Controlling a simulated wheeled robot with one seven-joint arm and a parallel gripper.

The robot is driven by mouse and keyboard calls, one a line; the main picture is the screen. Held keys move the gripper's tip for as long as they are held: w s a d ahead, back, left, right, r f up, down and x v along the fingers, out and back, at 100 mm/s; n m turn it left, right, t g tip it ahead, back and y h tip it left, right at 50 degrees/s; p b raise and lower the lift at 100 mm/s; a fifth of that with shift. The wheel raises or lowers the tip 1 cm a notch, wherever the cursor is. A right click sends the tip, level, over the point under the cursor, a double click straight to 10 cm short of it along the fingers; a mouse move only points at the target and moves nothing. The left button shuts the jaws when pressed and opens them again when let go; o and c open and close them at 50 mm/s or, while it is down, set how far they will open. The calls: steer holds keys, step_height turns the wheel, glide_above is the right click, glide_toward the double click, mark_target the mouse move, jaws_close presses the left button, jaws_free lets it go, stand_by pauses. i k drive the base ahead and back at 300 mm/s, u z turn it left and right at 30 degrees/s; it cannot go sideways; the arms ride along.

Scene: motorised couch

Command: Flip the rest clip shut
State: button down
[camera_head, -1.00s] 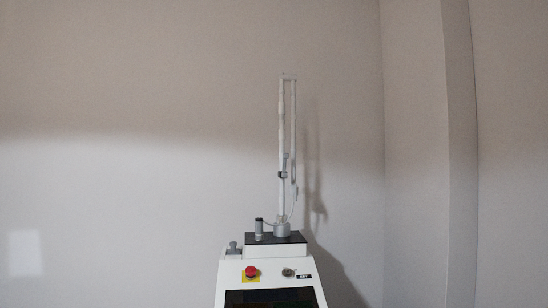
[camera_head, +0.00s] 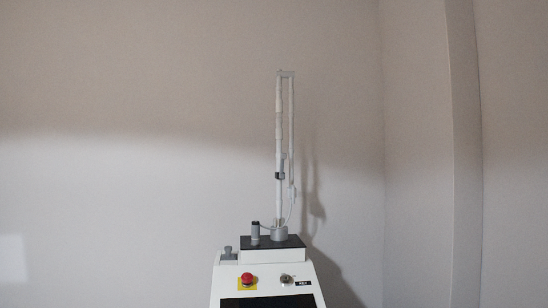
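A white console (camera_head: 225,272) stands at the bottom centre with a black plate (camera_head: 262,242) on top. A slim, pale upright arm-like assembly (camera_head: 279,150) rises from a round grey base (camera_head: 279,234) on the plate. It has a dark band (camera_head: 279,176) partway up and a thinner parallel rod on its right. A short grey post (camera_head: 255,231) with a dark cap stands left of the base. I cannot tell which small part is the rest clip, or whether it is open. My gripper is not in view.
The console's sloped front carries a red button (camera_head: 247,279) on a yellow square, a key switch (camera_head: 285,280) and a black label (camera_head: 303,283). A dark screen (camera_head: 268,302) is cut by the lower edge. A plain wall stands behind, with a pillar (camera_head: 465,150) at right.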

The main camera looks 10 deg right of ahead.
mark_target(282, 176)
steer(key=i, duration=0.85)
steer(key=u, duration=0.05)
